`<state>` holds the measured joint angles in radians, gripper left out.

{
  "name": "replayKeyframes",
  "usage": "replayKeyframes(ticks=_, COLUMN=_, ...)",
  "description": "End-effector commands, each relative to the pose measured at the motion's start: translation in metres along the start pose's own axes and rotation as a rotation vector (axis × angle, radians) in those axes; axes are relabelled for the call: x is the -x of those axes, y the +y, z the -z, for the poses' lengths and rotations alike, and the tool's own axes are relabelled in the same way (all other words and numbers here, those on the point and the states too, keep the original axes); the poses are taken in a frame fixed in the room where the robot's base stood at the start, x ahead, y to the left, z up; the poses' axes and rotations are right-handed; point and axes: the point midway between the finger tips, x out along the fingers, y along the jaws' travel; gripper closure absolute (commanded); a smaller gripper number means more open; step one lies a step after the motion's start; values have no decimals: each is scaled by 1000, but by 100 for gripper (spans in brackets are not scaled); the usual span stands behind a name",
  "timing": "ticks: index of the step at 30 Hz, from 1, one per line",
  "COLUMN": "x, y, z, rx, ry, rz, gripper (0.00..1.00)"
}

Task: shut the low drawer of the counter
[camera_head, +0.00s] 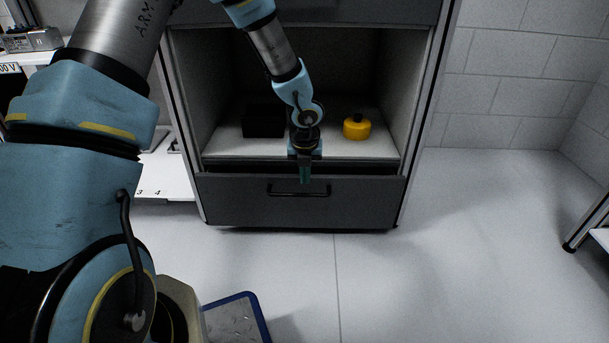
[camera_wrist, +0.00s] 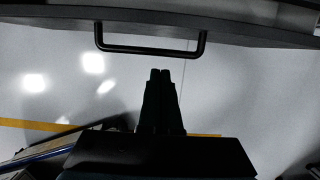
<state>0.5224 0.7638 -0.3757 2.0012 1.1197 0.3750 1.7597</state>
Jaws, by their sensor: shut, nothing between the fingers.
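The low drawer (camera_head: 240,203) is the dark grey front at the bottom of the counter (camera_head: 186,120). A thin dark gap shows above its top edge, so it appears slightly open. Its black bar handle (camera_head: 285,193) is near the middle of the front. In the wrist view the drawer (camera_wrist: 235,28) crosses the top, with the handle (camera_wrist: 150,50) below it. My gripper (camera_head: 305,178) is shut and empty, in front of the drawer's upper edge near the handle. In the wrist view its fingertips (camera_wrist: 160,73) lie just below the handle, with floor visible between them. Contact cannot be told.
A yellow round container (camera_head: 356,127) and a black box (camera_head: 262,122) stand on the shelf above the drawer. A blue-edged item (camera_head: 238,315) is on the floor near my base. The floor right of the counter is clear; a table leg (camera_head: 585,225) stands far right.

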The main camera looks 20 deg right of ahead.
Motion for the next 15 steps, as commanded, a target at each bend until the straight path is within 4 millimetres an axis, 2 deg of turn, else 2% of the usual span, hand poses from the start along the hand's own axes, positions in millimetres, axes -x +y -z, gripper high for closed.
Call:
replayKeyframes(ticks=1, x=-18, y=0, z=2, rx=1, ry=1, rz=0, gripper=100)
replayKeyframes(ticks=6, x=-52, y=0, z=2, rx=1, ry=1, rz=0, gripper=100)
replayKeyframes(ticks=9, x=-50, y=0, z=-17, rx=6, ry=-3, rz=2, gripper=100)
replayKeyframes(ticks=15, x=-54, y=0, z=-35, rx=2, ry=-1, rz=0, gripper=100)
